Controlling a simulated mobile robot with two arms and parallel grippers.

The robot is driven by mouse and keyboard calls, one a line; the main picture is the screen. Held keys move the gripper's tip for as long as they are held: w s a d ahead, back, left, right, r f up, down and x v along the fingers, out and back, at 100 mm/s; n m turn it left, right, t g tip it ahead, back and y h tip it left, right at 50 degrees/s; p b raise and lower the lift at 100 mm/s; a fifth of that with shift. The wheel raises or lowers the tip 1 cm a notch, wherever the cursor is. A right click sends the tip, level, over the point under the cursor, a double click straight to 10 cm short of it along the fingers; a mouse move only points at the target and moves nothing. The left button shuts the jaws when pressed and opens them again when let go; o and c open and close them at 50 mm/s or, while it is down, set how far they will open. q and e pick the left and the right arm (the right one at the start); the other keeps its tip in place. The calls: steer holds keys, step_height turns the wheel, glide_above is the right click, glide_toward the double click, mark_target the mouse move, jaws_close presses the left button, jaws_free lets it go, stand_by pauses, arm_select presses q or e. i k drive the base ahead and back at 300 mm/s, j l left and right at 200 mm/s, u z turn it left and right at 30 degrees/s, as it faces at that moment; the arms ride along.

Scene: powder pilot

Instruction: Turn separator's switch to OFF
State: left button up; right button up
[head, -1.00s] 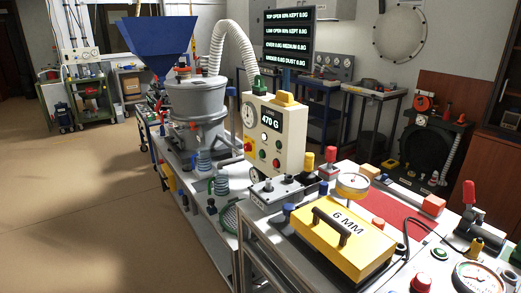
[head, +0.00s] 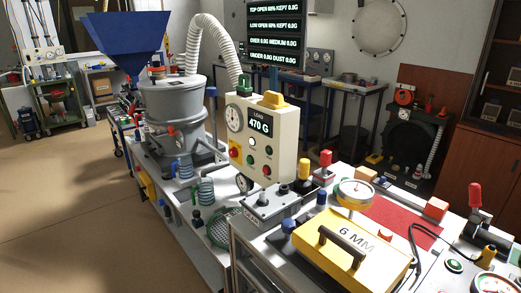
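The separator looks to be the grey drum machine (head: 175,108) under a blue hopper (head: 127,42), standing on a bench left of centre. A cream control box (head: 262,137) stands in front of it and to its right, with a "LOAD 470 G" display (head: 260,124). A red knob on a yellow plate (head: 234,149) is at the box's left edge. Red, green and white buttons (head: 259,152) are on its face. I cannot tell which of these is the separator's switch or read its position. Neither gripper is in view.
A near table holds a yellow "6 MM" case (head: 358,250), a round gauge (head: 355,194) and a red mat (head: 400,222). A white ribbed hose (head: 222,45) arches behind the control box. Open brown floor (head: 60,210) lies to the left.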

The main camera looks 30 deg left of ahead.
mark_target(233, 152)
steer(key=i+j+z, duration=0.2)
steer(key=j+z, duration=0.15)
steer(key=j, duration=0.8)
steer(key=j+z, duration=0.4)
steer(key=j, duration=0.75)
steer(key=i, duration=0.05)
